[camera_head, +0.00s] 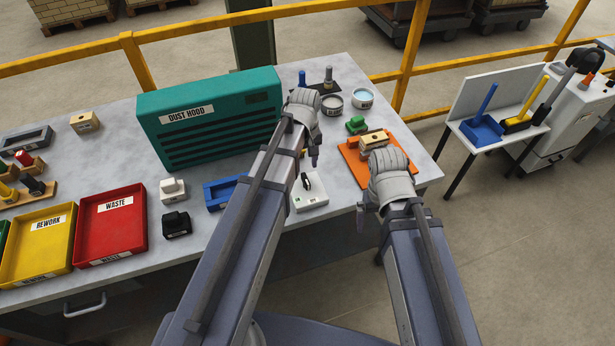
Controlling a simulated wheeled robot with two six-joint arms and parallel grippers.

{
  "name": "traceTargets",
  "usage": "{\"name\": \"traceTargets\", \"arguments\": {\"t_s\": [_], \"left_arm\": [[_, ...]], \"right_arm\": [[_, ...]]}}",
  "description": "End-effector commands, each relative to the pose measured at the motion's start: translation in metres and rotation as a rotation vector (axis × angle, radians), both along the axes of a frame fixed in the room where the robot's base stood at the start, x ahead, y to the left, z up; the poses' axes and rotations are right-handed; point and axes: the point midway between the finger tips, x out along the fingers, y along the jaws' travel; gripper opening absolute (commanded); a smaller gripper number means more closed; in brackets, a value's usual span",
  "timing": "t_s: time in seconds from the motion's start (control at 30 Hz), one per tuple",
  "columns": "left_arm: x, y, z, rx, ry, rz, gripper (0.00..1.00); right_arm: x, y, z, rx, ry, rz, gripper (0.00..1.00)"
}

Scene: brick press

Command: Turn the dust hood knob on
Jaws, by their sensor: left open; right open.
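The teal dust hood (215,138) stands at the back of the grey table, with a white DUST HOOD label and dark slots across its front. A dark patch shows on its upper right. I cannot make out a knob on the hood; my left arm hides part of its right end. My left gripper (314,157) is open beside the hood's right end, with no object seen in it. My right gripper (361,217) is open near the front edge of the orange mat (351,172), also with no object seen in it.
A yellow REWORK tray (38,250) and red WASTE tray (110,228) lie at the left. A blue fixture (222,192), black block (177,224) and white device (311,194) sit at the front. Round tubs (362,99) stand at the back right. A yellow rail runs behind.

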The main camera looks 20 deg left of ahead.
Motion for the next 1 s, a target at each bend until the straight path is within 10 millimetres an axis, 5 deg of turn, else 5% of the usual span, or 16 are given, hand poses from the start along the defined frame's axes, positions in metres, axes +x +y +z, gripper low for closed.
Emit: {"name": "traceTargets", "arguments": {"t_s": [0.5, 0.9, 1.0], "left_arm": [[0.000, 0.000, -0.065, 0.000, 0.000, 0.000, 0.51], [0.000, 0.000, -0.069, 0.000, 0.000, 0.000, 0.51], [0.000, 0.000, -0.069, 0.000, 0.000, 0.000, 0.41]], "right_arm": [[0.000, 0.000, -0.065, 0.000, 0.000, -0.002, 1.00], [0.000, 0.000, -0.069, 0.000, 0.000, -0.002, 1.00], [0.000, 0.000, -0.069, 0.000, 0.000, -0.002, 1.00]]}}
